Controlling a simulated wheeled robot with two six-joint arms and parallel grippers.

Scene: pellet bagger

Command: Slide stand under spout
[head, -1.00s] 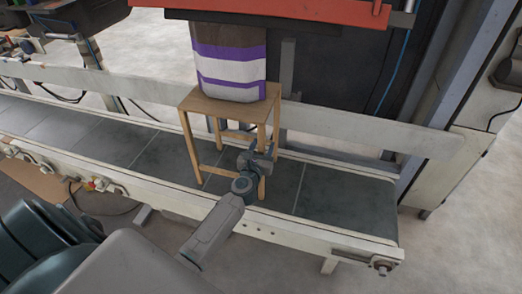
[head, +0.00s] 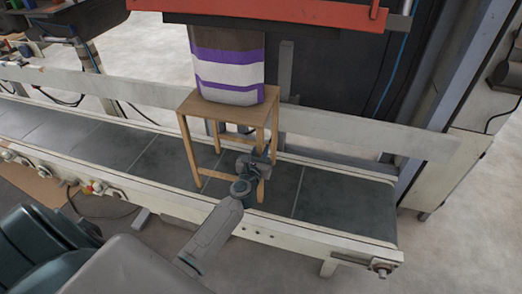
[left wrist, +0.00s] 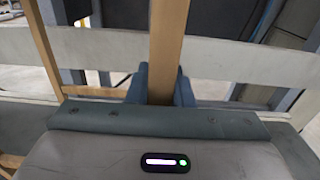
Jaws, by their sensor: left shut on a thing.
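The wooden stand (head: 226,107) stands upright on the dark conveyor belt. A bag with purple, white and brown bands (head: 228,72) is on or just above its top, with its upper end beneath the red and black bagger spout (head: 270,14). My left gripper (head: 257,164) is at the stand's near right leg. In the left wrist view that leg (left wrist: 166,50) rises between the two blue-grey fingers (left wrist: 161,84), which are shut on it. My right gripper is not in view.
The conveyor belt (head: 335,205) is bare to the right of the stand and to its left. A pale guard rail (head: 345,134) runs behind the stand. The pale front frame (head: 290,232) runs along the near side. A machine cabinet (head: 450,170) stands at the right.

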